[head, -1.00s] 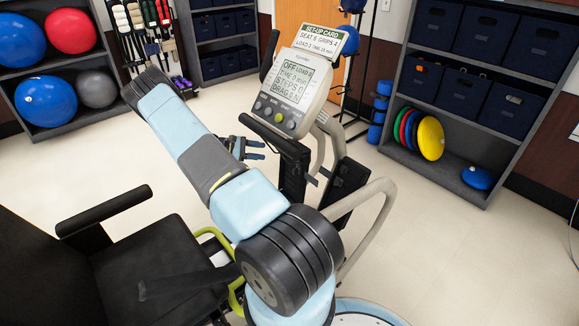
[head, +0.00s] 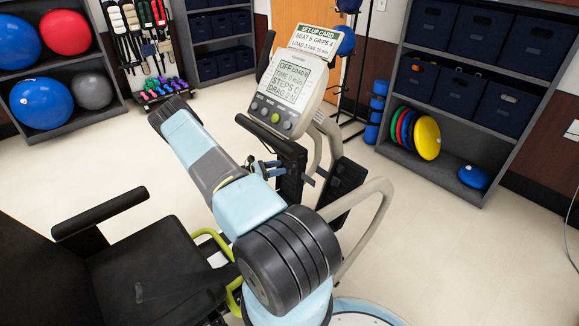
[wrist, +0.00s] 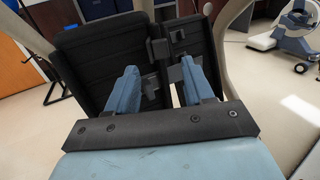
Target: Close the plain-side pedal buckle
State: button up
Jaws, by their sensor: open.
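In the wrist view, two black pedals stand side by side, a left pedal (wrist: 98,58) and a right pedal (wrist: 192,45). Dark buckle parts (wrist: 158,50) lie around the gap between them, with a smaller dark piece (wrist: 178,36) on the right pedal. I cannot tell which pedal is the plain-side one, nor whether the buckle is fastened. My gripper (wrist: 158,88) is open, its two blue fingers in front of the pedals with the buckle parts beyond and between them. Contact is unclear. In the head view my gripper (head: 268,167) is beside the pedals, partly hidden by my arm.
The stepper's console (head: 283,88) stands above the pedals, with a set-up card (head: 318,38) on top. A pale curved frame tube (head: 372,215) runs right of the pedals. The black seat (head: 155,265) is at lower left. Open floor lies right of the machine.

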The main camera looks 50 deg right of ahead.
jog(key=shift+x, duration=2.95)
jog(key=shift+a, duration=0.1)
jog(key=shift+c, duration=0.4)
jog(key=c, duration=0.8)
jog(key=shift+c, duration=0.2)
jog(key=shift+m+g+y, duration=0.3)
jog(key=shift+g, duration=0.1)
jog(key=shift+w+d+f+m+g+y, duration=0.1)
jog(key=shift+w+d+m+g+y, duration=0.25)
jog(key=shift+m+g+y, duration=0.6)
jog(key=shift+w+d+m+g+y, duration=0.15)
jog(key=shift+w+m+g+y, duration=0.35)
jog(key=shift+m+g+y, duration=0.5)
jog(key=shift+w+d+m+g+y, duration=0.25)
jog(key=shift+w+m+g+y, duration=0.3)
jog(key=shift+g+y, duration=0.65)
jog(key=shift+w+d+m+g+y, duration=0.15)
jog(key=shift+m+g+y, duration=0.2)
jog(key=shift+m+y, duration=0.2)
jog(key=shift+w+y, duration=0.1)
jog(key=shift+y, duration=0.2)
